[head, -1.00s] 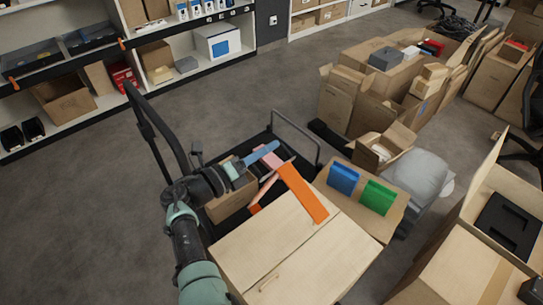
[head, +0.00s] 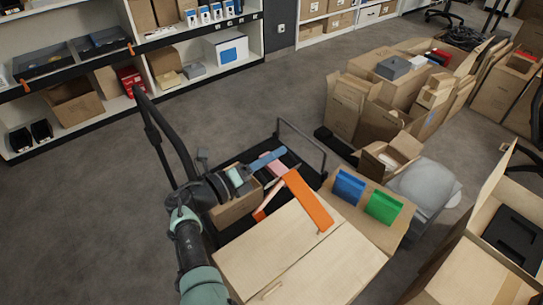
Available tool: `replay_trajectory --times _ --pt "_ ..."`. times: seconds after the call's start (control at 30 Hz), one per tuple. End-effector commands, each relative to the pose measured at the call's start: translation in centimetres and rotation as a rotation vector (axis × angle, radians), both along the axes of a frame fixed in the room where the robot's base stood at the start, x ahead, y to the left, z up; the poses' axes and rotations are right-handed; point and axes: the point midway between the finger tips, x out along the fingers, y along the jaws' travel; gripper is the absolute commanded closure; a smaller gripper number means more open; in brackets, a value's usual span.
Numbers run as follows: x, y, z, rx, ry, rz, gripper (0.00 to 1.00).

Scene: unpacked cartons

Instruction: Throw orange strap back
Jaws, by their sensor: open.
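The orange strap (head: 308,200) lies over the far edge of a large closed carton (head: 285,250). One end rests on the carton's top, and a thinner part bends down over the far side. My gripper (head: 262,162) is at the strap's upper left, beyond the carton's far edge. Its blue and pink fingers are spread apart with nothing visible between them. The pink finger is close to the strap's bend; I cannot tell whether they touch.
A black cart (head: 290,145) with raised handles stands under and behind the carton. A smaller box (head: 236,207) sits below my wrist. A blue item (head: 348,187) and a green item (head: 383,207) lie on cardboard to the right. Open floor (head: 90,215) spreads left.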

Motion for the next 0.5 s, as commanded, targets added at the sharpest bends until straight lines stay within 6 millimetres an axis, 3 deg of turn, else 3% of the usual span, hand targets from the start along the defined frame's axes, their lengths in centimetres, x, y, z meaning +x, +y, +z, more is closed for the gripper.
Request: replay_trajectory --times 0.17,0.5 --pt "-1.3 1.8 0.2 0.0 0.001 0.005 0.55" --pt "-5.9 7.7 0.1 0.0 0.001 0.006 0.55"
